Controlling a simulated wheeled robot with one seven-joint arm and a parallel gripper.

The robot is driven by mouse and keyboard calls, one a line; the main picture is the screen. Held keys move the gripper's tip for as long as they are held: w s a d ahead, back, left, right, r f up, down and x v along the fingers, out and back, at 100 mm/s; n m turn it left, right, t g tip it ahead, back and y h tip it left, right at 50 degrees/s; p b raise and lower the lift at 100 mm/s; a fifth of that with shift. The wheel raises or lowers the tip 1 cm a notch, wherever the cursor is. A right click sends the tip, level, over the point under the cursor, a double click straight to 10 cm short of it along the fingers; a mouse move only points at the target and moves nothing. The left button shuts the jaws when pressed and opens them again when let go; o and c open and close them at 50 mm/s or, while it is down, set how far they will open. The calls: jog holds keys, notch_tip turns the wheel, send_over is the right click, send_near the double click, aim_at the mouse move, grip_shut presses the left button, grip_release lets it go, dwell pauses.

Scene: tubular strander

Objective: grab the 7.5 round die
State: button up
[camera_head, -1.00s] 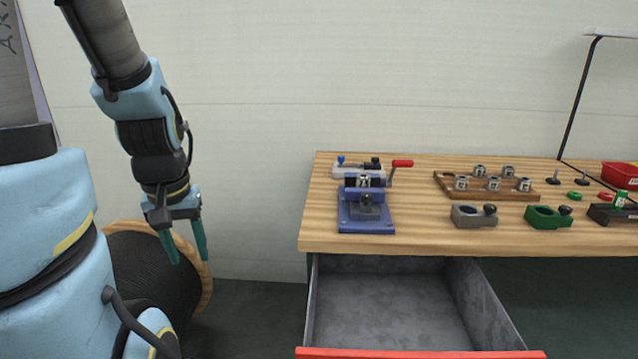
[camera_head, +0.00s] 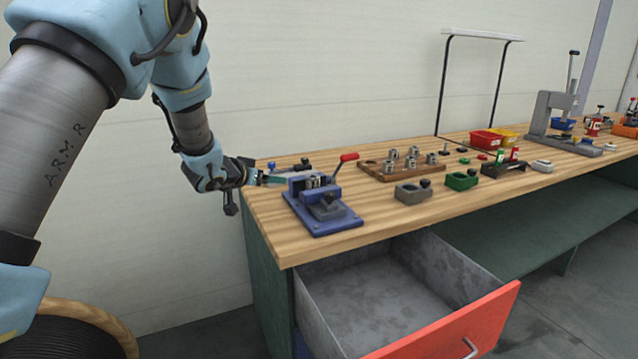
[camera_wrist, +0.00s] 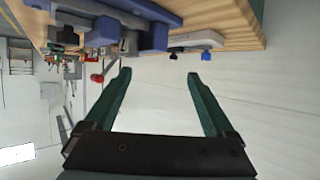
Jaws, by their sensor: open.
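Several round metal dies sit on a wooden tray (camera_head: 374,171) on the bench; one is the front die (camera_head: 411,163). Another round metal piece (camera_head: 313,181) sits in the blue crank fixture (camera_head: 322,214) at the bench's left end. The size marks are too small to read, so I cannot tell which die is 7.5. My gripper (camera_head: 272,180) is open and empty, just left of the blue fixture at the bench's left edge. In the wrist view my gripper (camera_wrist: 159,75) shows both fingers apart, with the blue fixture (camera_wrist: 120,30) upside down beyond them.
A red-handled crank (camera_head: 346,158) rises from the fixture. Grey (camera_head: 413,192) and green (camera_head: 461,180) holders stand along the front edge. An open drawer (camera_head: 440,330) juts out below. Red bins (camera_head: 486,140) and a grey press (camera_head: 545,110) stand farther right.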

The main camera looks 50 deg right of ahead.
jog(key=m+g+h, duration=0.1)
jog(key=g, duration=0.1)
send_near(312, 176)
jog(key=shift+d+f+p, duration=0.7)
jog(key=shift+d+f, duration=0.15)
jog(key=shift+d, duration=0.1)
jog(key=shift+w+d+f, duration=0.1)
jog(key=shift+d+f, duration=0.15)
jog(key=shift+d, duration=0.25)
jog(key=p+x, duration=0.1)
jog(key=x, duration=0.1)
jog(key=r+p+x, duration=0.1)
jog(key=x, duration=0.1)
jog(key=shift+d+f+p, duration=0.1)
jog(key=shift+d+p, duration=0.2)
jog(key=shift+p, duration=0.1)
jog(key=shift+w+d+f, duration=0.15)
jog(key=shift+d+f, duration=0.1)
jog(key=shift+d, duration=0.15)
jog(key=shift+c, duration=0.3)
grip_shut()
